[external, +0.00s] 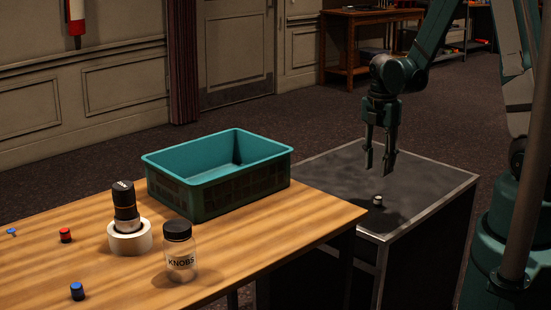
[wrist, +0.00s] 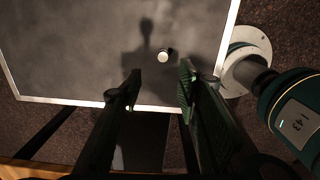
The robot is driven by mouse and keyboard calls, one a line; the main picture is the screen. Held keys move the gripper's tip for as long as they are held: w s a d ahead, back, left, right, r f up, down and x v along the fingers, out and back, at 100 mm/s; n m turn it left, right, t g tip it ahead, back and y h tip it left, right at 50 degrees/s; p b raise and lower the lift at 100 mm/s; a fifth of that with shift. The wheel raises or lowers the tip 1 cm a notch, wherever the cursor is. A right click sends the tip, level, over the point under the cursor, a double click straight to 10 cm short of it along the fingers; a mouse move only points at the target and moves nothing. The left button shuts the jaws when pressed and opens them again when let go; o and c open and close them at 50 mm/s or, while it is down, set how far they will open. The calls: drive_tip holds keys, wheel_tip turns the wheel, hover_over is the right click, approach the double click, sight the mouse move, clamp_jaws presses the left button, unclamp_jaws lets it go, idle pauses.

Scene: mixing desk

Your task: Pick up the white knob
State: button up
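The white knob (external: 378,200) stands alone on the dark top of the black case (external: 430,182). It is small, pale on top with a dark side. In the wrist view the knob (wrist: 163,55) lies beyond the fingertips, between their lines and nearer the right finger. My gripper (external: 379,166) hangs above the knob, fingers pointing down and apart, with nothing between them. In the wrist view my gripper (wrist: 159,80) is also open and empty. A gap shows between the fingertips and the knob.
A wooden table (external: 300,222) left of the case holds a teal crate (external: 220,190), a jar labelled KNOBS (external: 181,255), a white tape roll (external: 130,240) with a black cylinder, a red knob (external: 65,235) and blue knobs (external: 77,291). The case top around the white knob is clear.

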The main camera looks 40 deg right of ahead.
sight(378, 197)
drive_tip(key=shift+d+f+n+b, duration=0.2)
drive_tip(key=shift+d+f+n, duration=0.1)
drive_tip(key=shift+f, duration=0.6)
drive_tip(key=shift+d+f+n+b, duration=0.2)
drive_tip(key=shift+f+n, duration=0.1)
drive_tip(key=shift+f, duration=0.6)
drive_tip(key=shift+s, duration=0.1)
drive_tip(key=shift+f, duration=0.1)
drive_tip(key=shift+f+b, duration=0.3)
drive_tip(key=shift+f, duration=0.85)
drive_tip(key=shift+f, duration=0.15)
drive_tip(key=shift+s+f+b, duration=0.1)
drive_tip(key=shift+f+b, duration=0.8)
drive_tip(key=shift+f, duration=1.6)
drive_tip(key=c, duration=0.8)
